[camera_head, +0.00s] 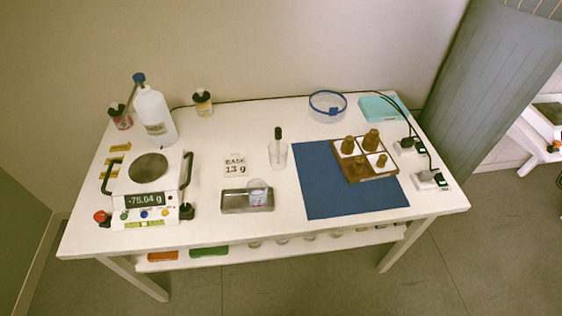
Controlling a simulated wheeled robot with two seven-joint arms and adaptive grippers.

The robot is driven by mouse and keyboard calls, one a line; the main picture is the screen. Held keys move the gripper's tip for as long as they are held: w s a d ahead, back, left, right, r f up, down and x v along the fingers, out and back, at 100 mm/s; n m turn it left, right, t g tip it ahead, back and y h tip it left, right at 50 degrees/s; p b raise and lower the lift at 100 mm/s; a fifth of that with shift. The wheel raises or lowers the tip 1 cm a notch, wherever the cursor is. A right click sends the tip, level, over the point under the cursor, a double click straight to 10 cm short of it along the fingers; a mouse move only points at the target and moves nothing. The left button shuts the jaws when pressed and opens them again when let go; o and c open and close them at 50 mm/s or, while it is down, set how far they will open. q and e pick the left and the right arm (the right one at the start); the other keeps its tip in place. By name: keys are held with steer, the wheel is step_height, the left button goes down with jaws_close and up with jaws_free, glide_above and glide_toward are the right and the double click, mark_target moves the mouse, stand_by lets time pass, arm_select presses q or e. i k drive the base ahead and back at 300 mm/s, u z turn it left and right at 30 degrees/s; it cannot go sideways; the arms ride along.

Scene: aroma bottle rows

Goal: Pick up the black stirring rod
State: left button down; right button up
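A thin upright item with a black top (278,133) stands in a small clear glass (277,155) near the middle of the white table (225,135). It looks like the black stirring rod, but it is too small to be sure; its lower part shows only faintly through the glass. Neither of my grippers is in view, and nothing touches the rod or the glass.
Left are a scale (148,167) reading -75.04 g and a white bottle (155,120). A grey tray (234,203) holds a small glass cup. A blue-rimmed bowl (327,116) stands behind.

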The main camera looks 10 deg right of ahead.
mark_target(277, 131)
steer(key=u, duration=0.5)
steer(key=k, duration=0.1)
steer(key=z, duration=1.25)
steer(key=i, duration=0.45)
steer(key=u, duration=1.25)
